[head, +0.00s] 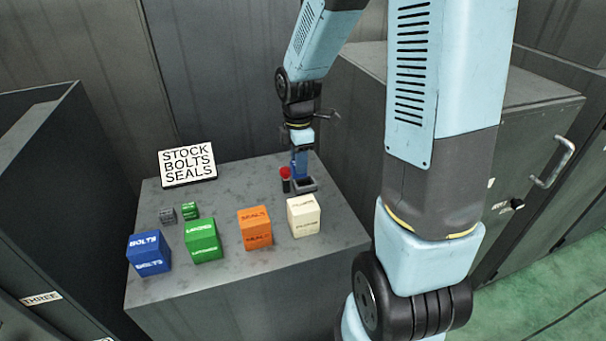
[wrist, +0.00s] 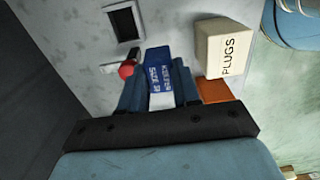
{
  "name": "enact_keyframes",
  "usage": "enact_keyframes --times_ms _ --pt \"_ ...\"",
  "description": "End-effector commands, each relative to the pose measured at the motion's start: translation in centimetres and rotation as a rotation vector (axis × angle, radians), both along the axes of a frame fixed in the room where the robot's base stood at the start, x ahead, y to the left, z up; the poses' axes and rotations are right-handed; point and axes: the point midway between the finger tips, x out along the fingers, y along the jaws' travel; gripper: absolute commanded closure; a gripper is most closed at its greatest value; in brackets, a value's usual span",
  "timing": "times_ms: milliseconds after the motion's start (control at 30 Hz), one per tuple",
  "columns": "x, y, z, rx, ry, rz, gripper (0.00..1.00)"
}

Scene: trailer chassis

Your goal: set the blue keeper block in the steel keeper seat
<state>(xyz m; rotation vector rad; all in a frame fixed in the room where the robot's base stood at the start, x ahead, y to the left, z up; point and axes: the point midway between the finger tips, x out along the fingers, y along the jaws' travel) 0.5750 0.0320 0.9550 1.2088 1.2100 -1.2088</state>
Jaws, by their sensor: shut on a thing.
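The blue keeper block (wrist: 157,58) is between the two fingers of my gripper (wrist: 159,85) in the wrist view, its lettered face showing. The gripper is shut on it. In the head view my gripper (head: 300,170) points down at the back right of the bench, and the fingers largely hide the block. The steel keeper seat (head: 306,186) is a small dark open frame just below and beside the fingertips. In the wrist view the seat (wrist: 124,22) is an empty dark square with a pale rim, apart from the block, above and left of it.
A red-topped post (head: 285,176) stands close left of the seat; it also shows beside the block in the wrist view (wrist: 127,69). Cream PLUGS (head: 303,216), orange (head: 255,228), green (head: 203,241) and blue BOLTS (head: 149,254) boxes line the front. A sign (head: 187,165) stands behind.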

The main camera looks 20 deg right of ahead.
Motion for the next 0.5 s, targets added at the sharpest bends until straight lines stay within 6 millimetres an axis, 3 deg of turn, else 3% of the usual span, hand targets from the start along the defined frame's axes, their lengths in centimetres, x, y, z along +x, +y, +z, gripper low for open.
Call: enact_keyframes --times_ms 100,500 --pt "1.7 -1.1 -1.3 0.0 0.004 0.0 1.0" --pt "4.9 -2.9 -5.7 0.0 0.002 0.001 1.0"
